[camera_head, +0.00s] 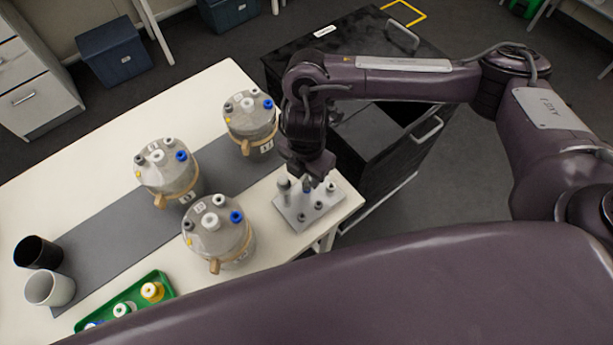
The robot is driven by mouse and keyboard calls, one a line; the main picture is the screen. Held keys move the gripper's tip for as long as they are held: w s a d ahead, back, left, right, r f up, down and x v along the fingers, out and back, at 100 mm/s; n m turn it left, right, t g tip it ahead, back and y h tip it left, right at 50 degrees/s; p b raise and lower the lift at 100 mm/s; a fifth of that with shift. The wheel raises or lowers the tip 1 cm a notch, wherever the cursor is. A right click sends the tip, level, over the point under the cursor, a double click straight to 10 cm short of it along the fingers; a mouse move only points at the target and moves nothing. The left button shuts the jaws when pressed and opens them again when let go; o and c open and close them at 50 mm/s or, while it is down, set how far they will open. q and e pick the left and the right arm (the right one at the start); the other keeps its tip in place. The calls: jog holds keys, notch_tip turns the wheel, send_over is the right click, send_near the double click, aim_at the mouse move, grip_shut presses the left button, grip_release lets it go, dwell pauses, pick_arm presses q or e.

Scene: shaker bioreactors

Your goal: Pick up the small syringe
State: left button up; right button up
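My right gripper (307,181) points down over a light grey rack (290,216) at the table's right corner. Several small upright pieces stand in the rack. One slim piece with a bluish part (306,188) is directly at the fingertips; it may be the small syringe, but it is too small and too covered to be sure. I cannot tell whether the fingers are apart or closed on it. A grey upright piece (284,185) stands just left of the fingers, and dark-topped ones stand to the right. My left gripper is not in view.
Three lidded metal vessels (219,244) (167,178) (250,122) stand on the table (90,150), left of the rack. A green tray (165,284) with bottles, a black cup (38,252) and a white cup (50,288) are at lower left. A black cabinet (350,45) stands behind my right arm.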

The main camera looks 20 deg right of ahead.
grip_shut()
jog(key=shift+r, duration=0.15)
jog(key=shift+w+r, duration=0.1)
jog(key=shift+r, duration=0.15)
notch_tip(320, 180, up, 19)
jog(key=p, duration=0.1)
jog(key=shift+r, duration=0.15)
dwell(0.3)
